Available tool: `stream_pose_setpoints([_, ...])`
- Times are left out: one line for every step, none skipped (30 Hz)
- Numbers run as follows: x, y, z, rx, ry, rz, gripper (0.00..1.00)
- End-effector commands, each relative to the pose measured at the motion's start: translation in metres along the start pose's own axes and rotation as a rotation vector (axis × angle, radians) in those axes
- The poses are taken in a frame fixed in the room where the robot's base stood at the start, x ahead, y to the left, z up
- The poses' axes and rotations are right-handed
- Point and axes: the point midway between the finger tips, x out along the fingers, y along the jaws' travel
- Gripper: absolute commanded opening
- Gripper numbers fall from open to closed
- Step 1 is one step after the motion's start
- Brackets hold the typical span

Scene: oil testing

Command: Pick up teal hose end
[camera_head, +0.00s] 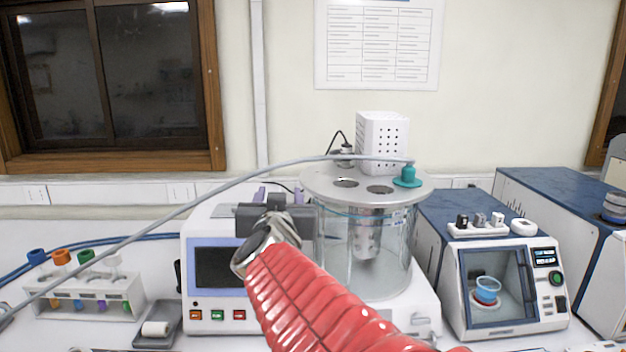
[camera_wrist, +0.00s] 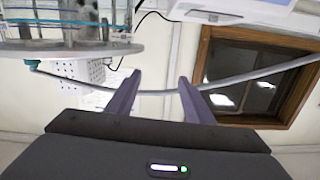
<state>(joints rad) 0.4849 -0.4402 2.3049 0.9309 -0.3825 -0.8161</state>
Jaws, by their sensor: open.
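The teal hose end (camera_head: 408,175) sits upright on the right edge of the round metal lid (camera_head: 320,188) of a glass vessel. A grey hose (camera_head: 215,193) arcs from it to the left. My gripper (camera_head: 279,191) is left of the vessel, well apart from the teal end, with its purple fingertips below the hose. In the wrist view, which is upside down, my gripper (camera_wrist: 159,76) is open and empty. The hose (camera_wrist: 240,84) crosses the gap between its fingers; contact cannot be told. The teal end (camera_wrist: 33,65) shows at the far left there.
The glass vessel (camera_head: 335,250) stands on a white machine with a screen (camera_head: 218,267). A perforated white box (camera_head: 382,140) rises behind the lid. A blue-topped device (camera_head: 505,285) stands to the right, and a rack of coloured-capped tubes (camera_head: 80,305) at left.

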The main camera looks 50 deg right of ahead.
Motion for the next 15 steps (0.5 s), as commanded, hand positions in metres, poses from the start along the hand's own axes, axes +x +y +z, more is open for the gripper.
stream_pose_setpoints([0.008,0.029,-0.007,0.003,0.025,0.091,0.47])
stream_pose_setpoints([0.01,0.046,-0.011,0.002,0.04,0.146,0.47])
stream_pose_setpoints([0.013,0.07,-0.014,0.0,0.056,0.224,0.47])
stream_pose_setpoints([0.013,0.087,-0.017,-0.002,0.066,0.28,0.47])
stream_pose_setpoints([0.013,0.104,-0.02,-0.004,0.075,0.338,0.47])
stream_pose_setpoints([0.012,0.125,-0.021,-0.007,0.082,0.408,0.47])
stream_pose_setpoints([0.01,0.14,-0.022,-0.011,0.086,0.459,0.47])
stream_pose_setpoints([0.007,0.152,-0.023,-0.015,0.087,0.504,0.47])
stream_pose_setpoints([0.004,0.169,-0.022,-0.021,0.086,0.56,0.47])
stream_pose_setpoints([0.001,0.178,-0.022,-0.025,0.084,0.595,0.47])
stream_pose_setpoints([-0.001,0.186,-0.021,-0.029,0.082,0.624,0.47])
stream_pose_setpoints([-0.004,0.195,-0.021,-0.032,0.08,0.656,0.47])
stream_pose_setpoints([-0.006,0.199,-0.021,-0.035,0.078,0.673,0.47])
stream_pose_setpoints([-0.007,0.203,-0.021,-0.038,0.077,0.686,0.47])
stream_pose_setpoints([-0.008,0.205,-0.02,-0.04,0.075,0.695,0.47])
